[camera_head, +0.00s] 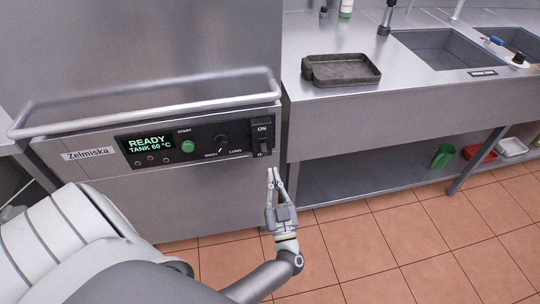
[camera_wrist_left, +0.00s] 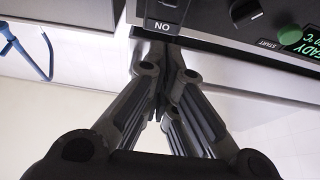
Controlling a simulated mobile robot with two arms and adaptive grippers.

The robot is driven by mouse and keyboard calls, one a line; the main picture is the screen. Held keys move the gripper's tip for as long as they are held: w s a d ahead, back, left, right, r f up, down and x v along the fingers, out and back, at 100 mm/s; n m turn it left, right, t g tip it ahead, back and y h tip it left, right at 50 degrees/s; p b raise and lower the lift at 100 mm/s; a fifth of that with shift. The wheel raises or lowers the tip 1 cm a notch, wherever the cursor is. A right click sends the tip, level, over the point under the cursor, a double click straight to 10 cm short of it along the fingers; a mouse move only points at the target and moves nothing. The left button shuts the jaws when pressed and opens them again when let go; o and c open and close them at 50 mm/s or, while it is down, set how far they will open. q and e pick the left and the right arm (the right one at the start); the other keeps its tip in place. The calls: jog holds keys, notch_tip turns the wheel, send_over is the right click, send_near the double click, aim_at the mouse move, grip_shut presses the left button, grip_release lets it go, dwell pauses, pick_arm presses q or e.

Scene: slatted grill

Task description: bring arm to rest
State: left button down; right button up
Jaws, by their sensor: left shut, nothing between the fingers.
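My left gripper (camera_head: 273,176) is in front of the dishwasher's control panel (camera_head: 200,140), just below the ON switch (camera_head: 263,137). Its fingers are together and hold nothing. In the left wrist view the gripper (camera_wrist_left: 160,62) points at the panel edge near the switch label, and that picture is upside down. I cannot tell whether the fingertips touch the machine. The left arm comes in from the lower left of the head view. My right gripper is not in view.
The panel display reads READY, TANK 60 °C, beside a green start button (camera_head: 188,147). A bar handle (camera_head: 150,110) juts out above it. A dark tray (camera_head: 342,70) lies on the steel counter at right, near a sink (camera_head: 445,48). Tiled floor (camera_head: 400,240) is clear.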

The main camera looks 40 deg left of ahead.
pick_arm(q)
jog(key=shift+v, duration=0.8)
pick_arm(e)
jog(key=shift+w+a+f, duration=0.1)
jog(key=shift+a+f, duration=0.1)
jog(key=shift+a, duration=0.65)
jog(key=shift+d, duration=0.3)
